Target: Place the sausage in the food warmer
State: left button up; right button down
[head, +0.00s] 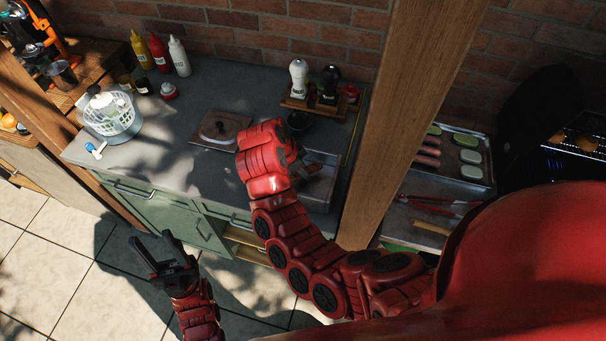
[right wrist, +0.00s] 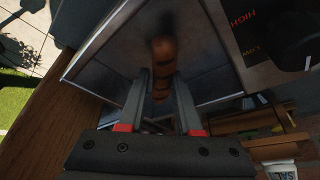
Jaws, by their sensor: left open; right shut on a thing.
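My right gripper (right wrist: 163,88) is shut on the brown grilled sausage (right wrist: 162,60), which sits between its fingers in the right wrist view. The sausage is over the metal well of the food warmer (right wrist: 115,60); whether it touches the bottom I cannot tell. The warmer's dial panel with HIGH and LOW marks is at the upper right there. In the head view the food warmer (head: 322,190) is at the counter's right end, partly hidden by my right arm, which also hides most of that gripper. My left gripper (head: 158,255) is open and empty, low over the tiled floor.
A wooden post (head: 408,110) stands just right of the warmer. Salt and pepper mills (head: 299,75) stand behind. A tray with sausages and patties (head: 450,155) is beyond the post. The counter's middle left is clear.

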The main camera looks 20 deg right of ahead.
jog(key=shift+s+f+p, duration=0.15)
jog(key=shift+f+p, duration=0.15)
jog(key=shift+f, duration=0.6)
jog(key=shift+f, duration=0.15)
jog(key=shift+f+b, duration=0.15)
jog(key=shift+b, duration=0.2)
jog(key=c, duration=0.6)
grip_release()
